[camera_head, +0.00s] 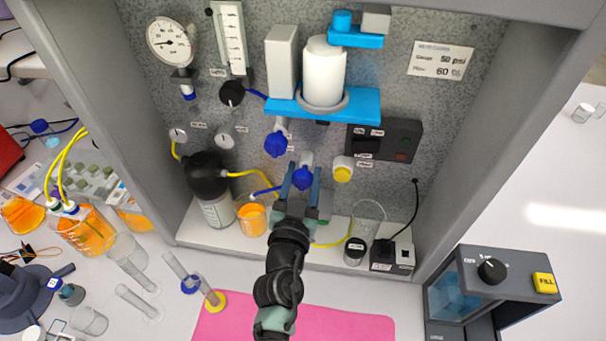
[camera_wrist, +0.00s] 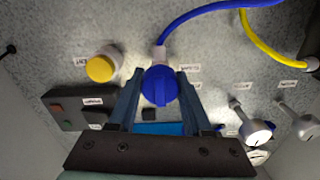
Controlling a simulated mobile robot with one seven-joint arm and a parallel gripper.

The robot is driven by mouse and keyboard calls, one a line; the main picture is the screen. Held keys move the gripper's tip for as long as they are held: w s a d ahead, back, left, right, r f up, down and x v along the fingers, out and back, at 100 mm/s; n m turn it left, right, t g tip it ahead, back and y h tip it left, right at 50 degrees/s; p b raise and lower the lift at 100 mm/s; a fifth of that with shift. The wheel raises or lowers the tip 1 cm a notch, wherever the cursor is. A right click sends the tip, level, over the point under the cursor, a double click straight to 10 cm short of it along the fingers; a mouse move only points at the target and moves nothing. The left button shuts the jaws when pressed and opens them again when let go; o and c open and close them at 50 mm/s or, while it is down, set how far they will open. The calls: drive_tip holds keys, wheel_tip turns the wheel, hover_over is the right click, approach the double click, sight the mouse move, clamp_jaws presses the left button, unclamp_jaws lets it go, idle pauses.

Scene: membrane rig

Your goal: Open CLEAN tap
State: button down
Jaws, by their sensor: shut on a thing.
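My gripper (camera_head: 303,170) reaches up to the rig's back panel and is shut on a blue tap knob (camera_head: 303,181). In the wrist view the same blue knob (camera_wrist: 160,88) sits between my two fingers, with a blue tube leading off it. A second blue tap knob (camera_head: 276,144) is up and to the left in the head view. A yellow tap knob (camera_head: 342,174) is just to the right of my gripper; it shows on the left in the wrist view (camera_wrist: 100,68). Labels beside the taps are too small to read, so I cannot tell which is CLEAN.
A white cylinder (camera_head: 323,75) stands on a blue shelf (camera_head: 290,106) above the taps. A black switch box (camera_head: 400,142) is to the right. A black-capped bottle (camera_head: 216,210) and a beaker of orange liquid (camera_head: 252,219) stand at the left. A pink mat (camera_head: 345,325) lies in front.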

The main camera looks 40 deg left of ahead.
drive_tip(key=shift+n, duration=0.3)
drive_tip(key=n, duration=0.3)
drive_tip(key=shift+n, duration=0.3)
drive_tip(key=n, duration=0.4)
drive_tip(key=shift+n, duration=0.3)
drive_tip(key=n, duration=0.4)
drive_tip(key=shift+a+f, duration=0.1)
drive_tip(key=shift+f+n, duration=0.1)
drive_tip(key=shift+n, duration=2.4)
drive_tip(key=shift+c, duration=1.7)
unclamp_jaws()
drive_tip(key=shift+s, duration=0.1)
